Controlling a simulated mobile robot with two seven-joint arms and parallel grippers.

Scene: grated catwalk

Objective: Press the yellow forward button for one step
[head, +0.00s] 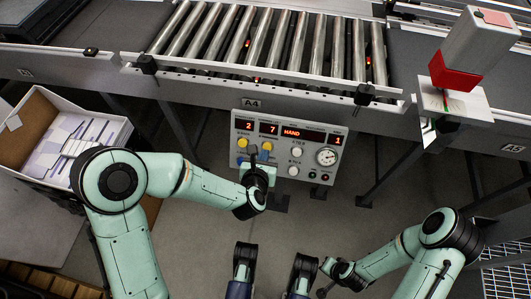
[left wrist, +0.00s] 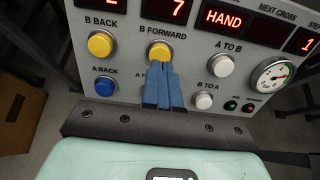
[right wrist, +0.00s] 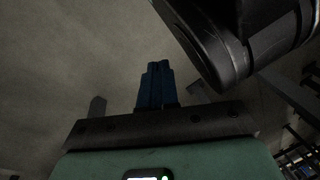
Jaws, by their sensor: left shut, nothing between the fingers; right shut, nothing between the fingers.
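The control panel (head: 335,136) is labelled A4 and shows 2, 7, HAND and 1. Its yellow B FORWARD button (left wrist: 160,50) is right of the yellow B BACK button (left wrist: 101,45). My left gripper (left wrist: 161,66) is shut and empty, its blue fingertips at the lower edge of the B FORWARD button. I cannot tell whether they touch it. The fingers hide the button below, whose label begins with A. In the head view the forward button (head: 267,146) shows just above the left gripper. My right gripper (right wrist: 158,68) is shut and empty over the grey floor, away from the panel.
White buttons (left wrist: 224,65), a blue A BACK button (left wrist: 105,87) and a gauge (left wrist: 273,76) are also on the panel. A roller conveyor (head: 270,45) runs above it. An open box (head: 65,135) stands left; a red and white device (head: 470,50) is at upper right.

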